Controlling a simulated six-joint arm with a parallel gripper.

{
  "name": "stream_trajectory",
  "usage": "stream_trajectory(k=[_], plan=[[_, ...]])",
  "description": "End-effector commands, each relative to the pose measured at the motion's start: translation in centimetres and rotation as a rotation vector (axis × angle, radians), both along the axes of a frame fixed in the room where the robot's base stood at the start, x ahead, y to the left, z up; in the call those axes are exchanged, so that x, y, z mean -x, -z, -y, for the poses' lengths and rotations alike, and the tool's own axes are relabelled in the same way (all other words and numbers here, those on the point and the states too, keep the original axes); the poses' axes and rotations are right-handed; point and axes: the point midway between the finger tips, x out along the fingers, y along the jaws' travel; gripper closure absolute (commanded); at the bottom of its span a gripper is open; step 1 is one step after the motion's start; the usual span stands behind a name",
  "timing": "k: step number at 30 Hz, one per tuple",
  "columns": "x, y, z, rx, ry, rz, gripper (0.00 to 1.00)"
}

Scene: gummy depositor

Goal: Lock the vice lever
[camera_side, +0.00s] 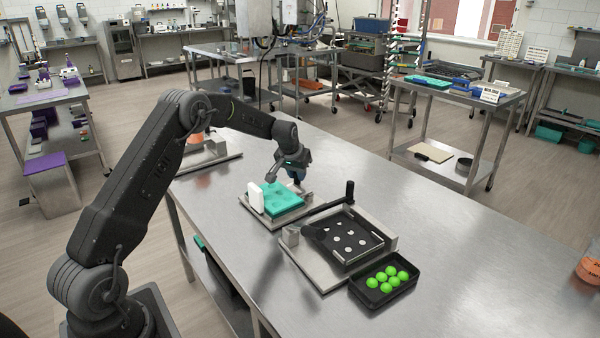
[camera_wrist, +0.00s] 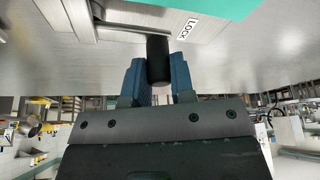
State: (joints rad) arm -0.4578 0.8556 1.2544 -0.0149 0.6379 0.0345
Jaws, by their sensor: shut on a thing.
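My gripper (camera_side: 297,178) is at the back right corner of the vice (camera_side: 257,219) in the side view. The vice holds a teal block (camera_side: 283,197) beside a white jaw (camera_side: 256,198). In the wrist view my gripper's two blue fingers (camera_wrist: 157,80) are shut on the black grip of the vice lever (camera_wrist: 157,60), one finger on each side. The teal block (camera_wrist: 210,6) shows at the top edge. In the side view the lever is hidden behind my gripper.
In front of the vice stands a metal fixture (camera_side: 318,276) with a black plate with light round spots and a long black-handled lever (camera_side: 349,190). A black tray (camera_side: 366,299) of several green balls sits beside it.

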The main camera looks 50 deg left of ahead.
Motion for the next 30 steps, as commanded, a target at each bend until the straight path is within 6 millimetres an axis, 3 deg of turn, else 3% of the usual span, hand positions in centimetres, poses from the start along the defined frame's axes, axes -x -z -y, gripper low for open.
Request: stream_trajectory(k=[19, 20, 27, 30], plan=[[0.44, 0.1, -0.01, 0.003, -0.054, -0.004, 1.0], [0.44, 0.1, 0.0, 0.002, -0.053, -0.004, 0.75], [0.38, 0.06, 0.0, 0.002, -0.053, -0.003, 0.52], [0.36, 0.05, 0.0, 0.001, -0.052, -0.002, 0.51]])
